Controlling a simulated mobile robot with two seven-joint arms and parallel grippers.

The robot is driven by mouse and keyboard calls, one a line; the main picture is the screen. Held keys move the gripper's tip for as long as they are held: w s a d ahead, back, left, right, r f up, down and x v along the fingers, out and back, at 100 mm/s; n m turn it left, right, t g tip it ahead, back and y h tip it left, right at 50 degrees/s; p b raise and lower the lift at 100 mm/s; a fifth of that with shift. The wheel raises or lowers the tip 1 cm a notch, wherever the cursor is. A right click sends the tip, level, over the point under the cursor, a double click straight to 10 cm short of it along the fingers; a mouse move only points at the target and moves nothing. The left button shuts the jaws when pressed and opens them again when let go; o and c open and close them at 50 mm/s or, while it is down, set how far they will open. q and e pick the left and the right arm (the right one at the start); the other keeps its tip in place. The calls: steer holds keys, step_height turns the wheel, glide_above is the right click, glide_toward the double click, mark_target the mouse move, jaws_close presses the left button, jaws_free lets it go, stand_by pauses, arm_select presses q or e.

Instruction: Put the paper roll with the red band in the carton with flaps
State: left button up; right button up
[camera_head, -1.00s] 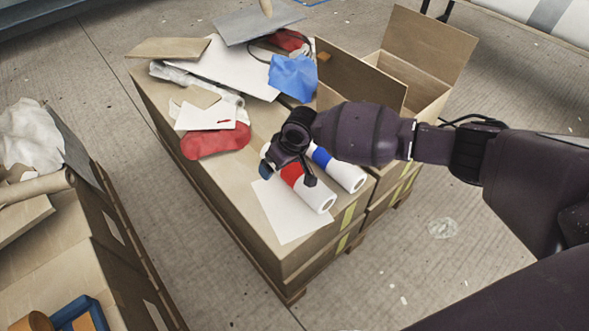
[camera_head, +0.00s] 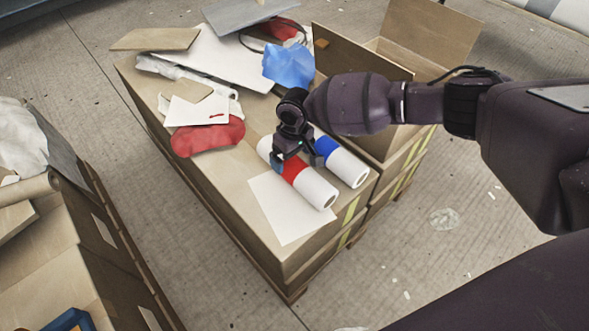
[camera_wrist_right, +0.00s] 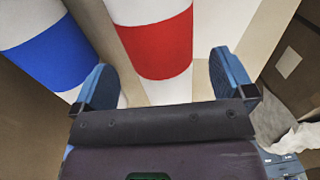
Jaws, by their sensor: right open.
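The white paper roll with the red band (camera_head: 316,190) lies on the cardboard top of a box stack, near its front edge. A similar roll with a blue band (camera_head: 349,170) lies beside it on the right. My right gripper (camera_head: 290,157) is open over the red-banded roll. In the right wrist view the red band (camera_wrist_right: 158,45) shows ahead of and between the spread fingers (camera_wrist_right: 163,82); contact cannot be told. The carton with flaps (camera_head: 432,32) stands open behind my right arm, which hides part of it. My left gripper is not in view.
A white sheet (camera_head: 284,207) lies left of the rolls. Red cloth (camera_head: 208,138), blue cloth (camera_head: 289,66), boards and papers clutter the back of the top. Another box stack (camera_head: 105,235) stands at the left, with floor between the stacks.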

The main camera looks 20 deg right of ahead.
mark_target(292, 166)
step_height(292, 166, down, 4)
steer(key=shift+s+f+b, duration=0.1)
steer(key=shift+f+b, duration=0.1)
steer(key=shift+b, duration=0.7)
steer(key=shift+a+f, duration=0.1)
steer(key=shift+f, duration=0.25)
steer(key=shift+r, duration=0.2)
steer(key=c, duration=1.3)
